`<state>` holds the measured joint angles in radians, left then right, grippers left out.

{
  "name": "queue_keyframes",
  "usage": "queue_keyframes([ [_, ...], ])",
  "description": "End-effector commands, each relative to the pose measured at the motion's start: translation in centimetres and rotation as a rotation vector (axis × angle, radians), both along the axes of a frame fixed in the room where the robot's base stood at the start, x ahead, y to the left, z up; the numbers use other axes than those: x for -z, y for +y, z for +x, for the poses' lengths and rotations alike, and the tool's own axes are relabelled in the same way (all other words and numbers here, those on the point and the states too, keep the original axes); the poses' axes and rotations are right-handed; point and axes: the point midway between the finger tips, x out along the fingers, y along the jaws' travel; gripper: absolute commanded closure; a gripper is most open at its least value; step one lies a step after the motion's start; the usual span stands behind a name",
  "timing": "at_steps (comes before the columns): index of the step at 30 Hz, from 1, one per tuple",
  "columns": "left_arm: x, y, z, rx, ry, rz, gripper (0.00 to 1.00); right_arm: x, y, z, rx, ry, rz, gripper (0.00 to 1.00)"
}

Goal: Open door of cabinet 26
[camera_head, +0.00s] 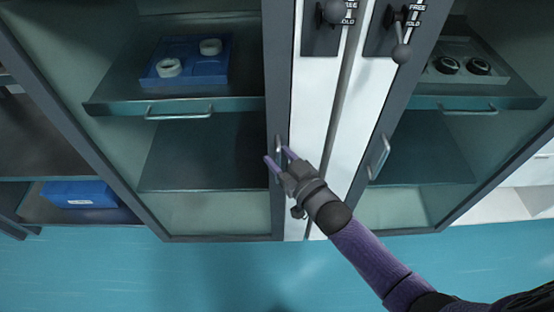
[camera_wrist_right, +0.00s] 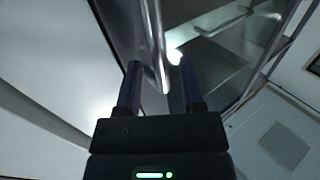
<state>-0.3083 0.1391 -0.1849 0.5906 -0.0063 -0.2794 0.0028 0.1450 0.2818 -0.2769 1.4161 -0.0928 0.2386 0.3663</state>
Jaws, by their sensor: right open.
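Two glass-fronted cabinets with grey door frames stand side by side, the left cabinet door (camera_head: 276,90) and the right cabinet door (camera_head: 399,110) both looking closed. No number 26 is readable. The left door's vertical metal handle (camera_head: 278,143) is partly hidden by my right gripper (camera_head: 277,157), which is open with its fingers on either side of it. In the right wrist view the bar of the handle (camera_wrist_right: 158,55) runs between the two open fingers (camera_wrist_right: 158,88); I cannot tell whether they touch it. My left gripper is not in view.
The right door has its own handle (camera_head: 379,157). The teal floor (camera_head: 190,275) in front is clear.

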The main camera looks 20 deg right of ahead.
Motion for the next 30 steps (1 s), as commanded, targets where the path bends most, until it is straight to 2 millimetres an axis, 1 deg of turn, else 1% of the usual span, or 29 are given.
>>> queue_keyframes([
  [3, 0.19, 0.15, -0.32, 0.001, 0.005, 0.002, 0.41, -0.03, 0.2, 0.58, 0.0, -0.001, 0.0, 0.5],
  [10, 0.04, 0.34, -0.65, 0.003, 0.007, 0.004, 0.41, -0.11, 0.21, 0.64, 0.0, 0.0, 0.001, 0.5],
  [11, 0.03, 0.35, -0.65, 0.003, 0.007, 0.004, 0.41, -0.11, 0.21, 0.64, 0.001, 0.0, 0.001, 0.54],
  [12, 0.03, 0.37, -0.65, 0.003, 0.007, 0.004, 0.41, -0.1, 0.21, 0.64, 0.001, 0.0, 0.001, 0.63],
  [14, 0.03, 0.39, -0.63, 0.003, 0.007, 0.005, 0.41, -0.1, 0.21, 0.63, 0.001, 0.0, 0.001, 0.75],
  [15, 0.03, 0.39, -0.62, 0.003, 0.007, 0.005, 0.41, -0.1, 0.21, 0.63, 0.001, 0.0, 0.001, 0.84],
  [17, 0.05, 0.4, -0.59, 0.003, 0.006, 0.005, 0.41, -0.09, 0.21, 0.62, 0.001, 0.001, 0.001, 0.97],
  [18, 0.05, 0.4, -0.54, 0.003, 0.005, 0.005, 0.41, -0.09, 0.21, 0.62, 0.001, 0.001, 0.001, 1.0],
  [30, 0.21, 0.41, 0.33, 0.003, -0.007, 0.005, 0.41, -0.06, 0.2, 0.61, 0.001, 0.001, 0.001, 1.0],
])
